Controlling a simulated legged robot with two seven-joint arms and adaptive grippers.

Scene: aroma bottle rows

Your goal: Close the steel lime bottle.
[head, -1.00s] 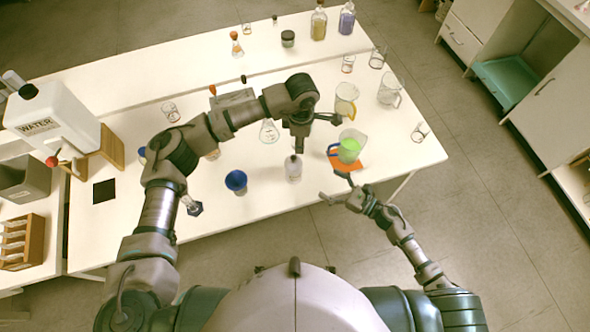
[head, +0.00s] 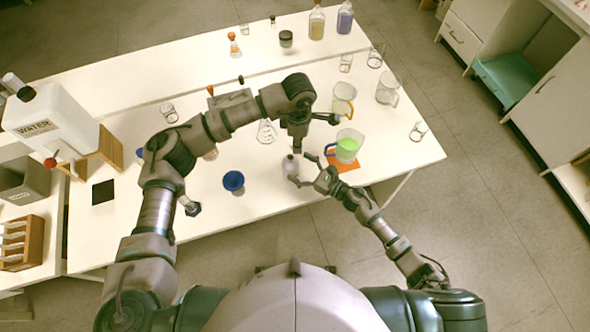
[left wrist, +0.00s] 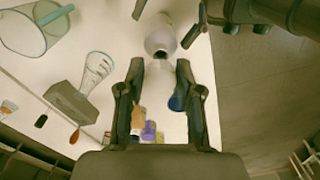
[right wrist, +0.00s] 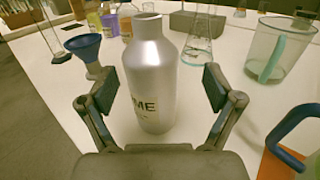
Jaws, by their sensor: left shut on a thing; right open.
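The steel lime bottle (right wrist: 150,85) stands upright between the parted fingers of my right gripper (right wrist: 150,88), with a gap on both sides. Part of its label reads "ME", and its neck looks uncapped. In the head view the bottle (head: 290,164) is partly covered by my grippers. My right gripper (head: 305,169) is open beside it. My left gripper (head: 297,147) points down just above the bottle. In the left wrist view the bottle (left wrist: 160,38) lies beyond the tips of my left gripper (left wrist: 160,68). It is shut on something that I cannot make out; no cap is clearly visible.
A jug of green liquid (head: 347,147) stands on an orange mat (head: 344,167) just right of the bottle. A blue funnel (head: 233,181) is to its left and a flask (head: 266,131) behind. The table's front edge is close; the front-left tabletop has free room.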

